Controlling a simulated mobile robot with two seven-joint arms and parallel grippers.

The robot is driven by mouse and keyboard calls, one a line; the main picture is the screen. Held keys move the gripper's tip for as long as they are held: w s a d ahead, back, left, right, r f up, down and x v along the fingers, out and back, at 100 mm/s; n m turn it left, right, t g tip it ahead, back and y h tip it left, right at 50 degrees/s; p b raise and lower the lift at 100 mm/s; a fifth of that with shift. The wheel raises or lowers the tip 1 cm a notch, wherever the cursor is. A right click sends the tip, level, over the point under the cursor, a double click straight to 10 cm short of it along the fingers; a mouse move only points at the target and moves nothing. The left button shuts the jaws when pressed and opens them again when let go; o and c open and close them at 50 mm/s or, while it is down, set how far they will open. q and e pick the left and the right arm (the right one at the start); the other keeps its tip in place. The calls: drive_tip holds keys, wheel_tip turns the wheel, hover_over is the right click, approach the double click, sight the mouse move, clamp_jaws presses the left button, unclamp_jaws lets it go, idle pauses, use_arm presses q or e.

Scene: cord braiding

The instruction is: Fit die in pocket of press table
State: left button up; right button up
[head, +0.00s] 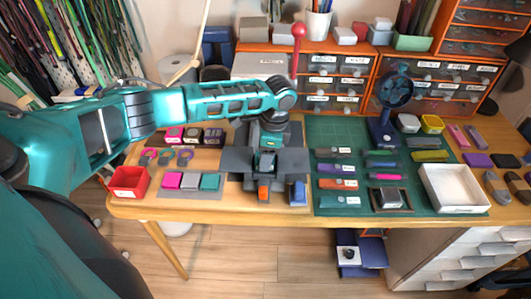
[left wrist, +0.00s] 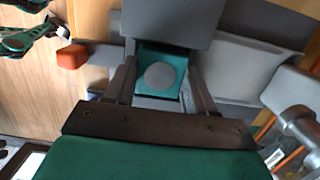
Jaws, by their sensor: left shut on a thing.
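My left gripper (head: 265,166) points down over the dark grey press table (head: 238,160) in the head view. In the left wrist view the fingers of my left gripper (left wrist: 160,85) are shut on a teal square die (left wrist: 145,55) with a round grey face. The die lies between the fingertips, close to the grey press parts (left wrist: 165,22). The pocket is hidden by the die and gripper, and I cannot tell whether the die is inside it. The press's red-knobbed lever (head: 299,32) stands upright behind. My right gripper is not in view.
An orange-tipped part (head: 264,192) and a blue block (head: 298,191) stick out at the press front. Pink, grey and teal blocks (head: 190,181) lie left, beside a red bin (head: 129,181). A green mat (head: 337,127) with tools and a white tray (head: 454,202) are right.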

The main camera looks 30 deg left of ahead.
use_arm(q)
drive_tip(key=o, duration=1.5)
drive_tip(key=shift+r, duration=0.15)
drive_tip(key=shift+w+d+r+p, duration=0.1)
drive_tip(key=shift+r+p, duration=0.35)
drive_tip(key=shift+r, duration=0.3)
drive_tip(key=shift+w+d+r+p, duration=0.1)
drive_tip(key=shift+r+p, duration=0.35)
drive_tip(key=shift+r, duration=0.25)
drive_tip(key=shift+d+r, duration=0.2)
drive_tip(key=shift+r, duration=1.2)
